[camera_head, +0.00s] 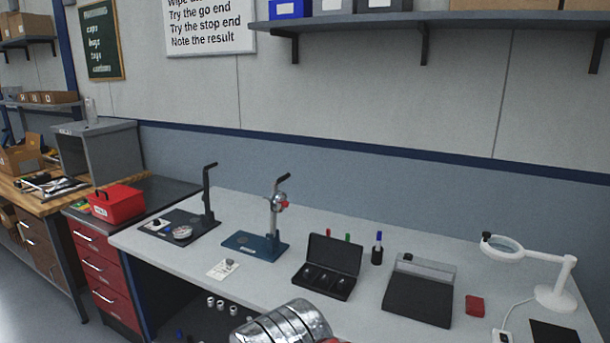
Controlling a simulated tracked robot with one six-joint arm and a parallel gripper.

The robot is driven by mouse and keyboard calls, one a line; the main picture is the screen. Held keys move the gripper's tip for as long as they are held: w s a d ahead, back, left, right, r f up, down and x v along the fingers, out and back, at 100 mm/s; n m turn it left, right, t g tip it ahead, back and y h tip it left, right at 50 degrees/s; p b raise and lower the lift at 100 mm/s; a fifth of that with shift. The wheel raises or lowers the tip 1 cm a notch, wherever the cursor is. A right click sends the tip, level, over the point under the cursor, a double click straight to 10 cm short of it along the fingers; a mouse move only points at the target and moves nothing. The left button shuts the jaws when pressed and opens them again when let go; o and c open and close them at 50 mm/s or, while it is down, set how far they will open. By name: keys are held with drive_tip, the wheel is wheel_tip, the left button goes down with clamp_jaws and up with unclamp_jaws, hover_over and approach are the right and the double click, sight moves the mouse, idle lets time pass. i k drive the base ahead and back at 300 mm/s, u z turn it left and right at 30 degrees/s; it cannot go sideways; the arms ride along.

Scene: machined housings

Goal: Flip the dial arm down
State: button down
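A blue-based stand (256,246) stands on the light grey bench. It has an upright post carrying a small round silver and red dial (281,201), and a black arm (282,177) angled upward at its top. To its left is a black-based stand (180,226) with a dark upright post (208,195) and a short arm at the top, also pointing up. A round silver piece (183,232) lies on its base. Which arm is the dial arm I cannot tell for certain; the dial shows on the blue stand. My gripper is not in view.
On the bench (150,247) are a white card (222,269), an open black case (328,268), a marker holder (377,252), a dark box with a clear lid (420,295), a red block (474,305) and a white magnifier lamp (555,290). A shelf (430,21) hangs above.

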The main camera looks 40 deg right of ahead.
sight(276, 196)
drive_tip(key=i, duration=1)
drive_tip(key=z, duration=0.05)
